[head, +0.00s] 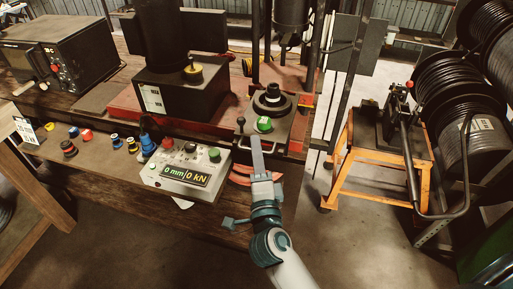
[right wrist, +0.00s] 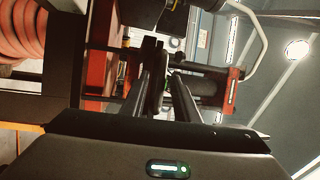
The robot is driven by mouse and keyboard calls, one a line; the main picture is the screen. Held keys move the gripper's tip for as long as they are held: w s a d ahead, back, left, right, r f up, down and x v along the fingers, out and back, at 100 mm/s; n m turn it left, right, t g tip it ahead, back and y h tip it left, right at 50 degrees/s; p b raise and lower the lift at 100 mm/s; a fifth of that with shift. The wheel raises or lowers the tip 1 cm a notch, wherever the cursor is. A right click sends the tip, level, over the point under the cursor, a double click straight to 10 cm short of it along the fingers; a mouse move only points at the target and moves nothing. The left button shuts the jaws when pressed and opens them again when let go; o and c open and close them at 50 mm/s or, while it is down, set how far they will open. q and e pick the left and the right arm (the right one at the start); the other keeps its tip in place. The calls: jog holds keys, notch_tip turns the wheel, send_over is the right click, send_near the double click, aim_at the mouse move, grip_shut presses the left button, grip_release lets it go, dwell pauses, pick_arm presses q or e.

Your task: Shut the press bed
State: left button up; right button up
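The press bed (head: 282,133) is a dark plate at the front of the press, carrying a black round die (head: 271,103) and a green-topped piece (head: 264,124). A small upright handle with a round knob (head: 241,122) stands at its left front. My right gripper (head: 255,140) reaches up from below, its fingertips at the bed's front edge, just right of the handle. Contact cannot be told. In the right wrist view, the two dark fingers (right wrist: 167,80) stand apart with a narrow gap and nothing clearly held between them. My left gripper is out of view.
A control box (head: 185,170) reading 0 mm and 0 kN sits left of the bed. Red curved pieces (head: 240,174) lie near my right gripper. An orange stand (head: 376,156) with a lever tool and hose reels (head: 474,122) stand at the right. Floor between is clear.

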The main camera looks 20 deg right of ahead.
aim_at(261, 137)
jog(key=shift+w, duration=0.1)
grip_shut()
jog(key=shift+w+d+r, duration=0.2)
jog(key=shift+w, duration=0.05)
jog(key=w+d+p, duration=0.1)
jog(key=w, duration=0.1)
jog(key=w+d+p, duration=0.1)
jog(key=shift+w+d+f, duration=0.15)
jog(key=shift+w+d, duration=0.05)
jog(key=shift+w, duration=0.15)
jog(key=shift+f, duration=0.15)
jog(key=shift+s, duration=0.1)
grip_release()
jog(key=shift+s+a, duration=0.1)
